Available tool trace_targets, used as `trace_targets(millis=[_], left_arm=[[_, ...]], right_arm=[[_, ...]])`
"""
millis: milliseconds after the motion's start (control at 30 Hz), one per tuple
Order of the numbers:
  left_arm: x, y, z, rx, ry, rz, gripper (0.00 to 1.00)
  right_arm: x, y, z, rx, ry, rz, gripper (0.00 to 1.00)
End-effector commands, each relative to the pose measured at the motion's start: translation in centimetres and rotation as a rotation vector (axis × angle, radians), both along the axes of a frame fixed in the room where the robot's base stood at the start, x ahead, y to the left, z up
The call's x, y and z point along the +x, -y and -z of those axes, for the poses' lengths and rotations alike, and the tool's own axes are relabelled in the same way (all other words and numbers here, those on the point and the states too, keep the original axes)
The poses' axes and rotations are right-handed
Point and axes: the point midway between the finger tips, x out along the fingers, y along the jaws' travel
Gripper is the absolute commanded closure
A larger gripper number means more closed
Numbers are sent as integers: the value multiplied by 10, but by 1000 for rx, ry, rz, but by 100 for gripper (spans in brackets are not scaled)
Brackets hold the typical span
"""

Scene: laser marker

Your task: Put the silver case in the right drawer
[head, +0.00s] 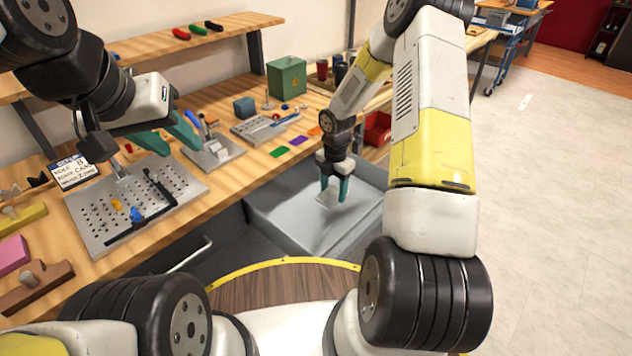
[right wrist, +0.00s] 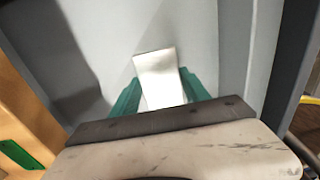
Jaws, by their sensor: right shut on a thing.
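The silver case (head: 328,198) is a small pale block between the teal fingers of my right gripper (head: 334,192). It also shows in the right wrist view (right wrist: 160,80), where it sticks out past the fingertips. My right gripper is shut on it and points down over the open right drawer (head: 285,225), a grey box below the bench edge. The drawer floor around the case looks bare. I cannot tell whether the case touches the floor. My left gripper (head: 184,148) is open and empty above the workbench at the left.
A metal handle (head: 190,256) shows at the front left, beside a dark grey recess. A red bin (head: 378,128) stands beyond the drawer.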

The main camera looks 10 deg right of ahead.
Motion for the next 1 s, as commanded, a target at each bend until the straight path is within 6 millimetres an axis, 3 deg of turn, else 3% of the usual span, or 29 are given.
trace_targets(millis=[100, 367, 533, 900, 933, 1000], left_arm=[[0, 0, 0, 0, 0, 0, 61], [0, 0, 0, 0, 0, 0, 61], [0, 0, 0, 0, 0, 0, 61], [0, 0, 0, 0, 0, 0, 61], [0, 0, 0, 0, 0, 0, 61], [0, 0, 0, 0, 0, 0, 61]], right_arm=[[-1, -1, 22, 0, -3, 1, 87], [0, 0, 44, -1, -1, 3, 87], [0, 0, 68, 0, -2, 3, 87], [0, 0, 73, 0, 0, 5, 87], [0, 0, 74, 0, 0, 5, 44], [0, 0, 73, 0, 0, 5, 30]])
